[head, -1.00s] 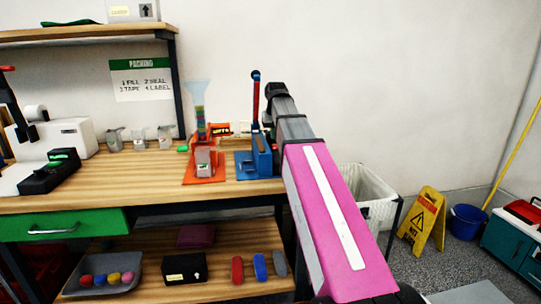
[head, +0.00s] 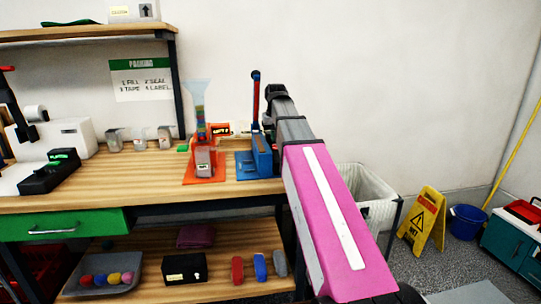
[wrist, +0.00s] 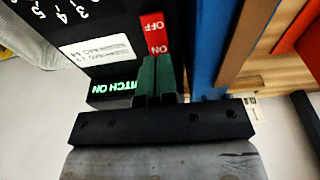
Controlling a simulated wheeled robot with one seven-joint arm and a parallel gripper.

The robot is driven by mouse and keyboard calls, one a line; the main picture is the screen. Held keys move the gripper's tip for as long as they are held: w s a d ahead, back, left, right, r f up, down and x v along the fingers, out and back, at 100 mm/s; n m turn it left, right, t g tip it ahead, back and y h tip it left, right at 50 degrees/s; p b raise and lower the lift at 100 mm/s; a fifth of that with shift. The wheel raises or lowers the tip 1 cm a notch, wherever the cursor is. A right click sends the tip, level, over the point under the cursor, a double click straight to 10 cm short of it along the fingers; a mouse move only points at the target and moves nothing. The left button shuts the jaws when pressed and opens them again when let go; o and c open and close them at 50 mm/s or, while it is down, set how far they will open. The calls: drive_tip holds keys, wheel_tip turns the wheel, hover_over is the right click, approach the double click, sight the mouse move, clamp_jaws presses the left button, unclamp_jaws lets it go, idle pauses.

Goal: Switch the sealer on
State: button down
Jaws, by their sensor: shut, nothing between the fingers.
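The sealer (head: 262,158) stands at the right end of the bench in the head view, blue with a raised red and blue lever. My arm partly hides it. In the wrist view, its blue side (wrist: 208,45) runs next to a black panel (wrist: 60,28) with white dial numbers and a label. A red switch (wrist: 153,30) marked OFF and ON is on the panel. A small display (wrist: 112,88) shows green letters, partly hidden, ending in "ITCH ON". My gripper (wrist: 157,62) is shut and empty, its green fingertips at the ON end of the switch. I cannot tell whether they touch it.
An orange stand (head: 204,168) with a clear funnel is left of the sealer on the bench. A white-lined bin (head: 375,190) is right of the bench. A wet-floor sign (head: 423,220) and blue bucket (head: 467,222) stand farther right.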

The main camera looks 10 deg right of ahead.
sight(274, 145)
drive_tip(key=shift+f, duration=0.8)
idle(0.5)
drive_tip(key=shift+r, duration=3.5)
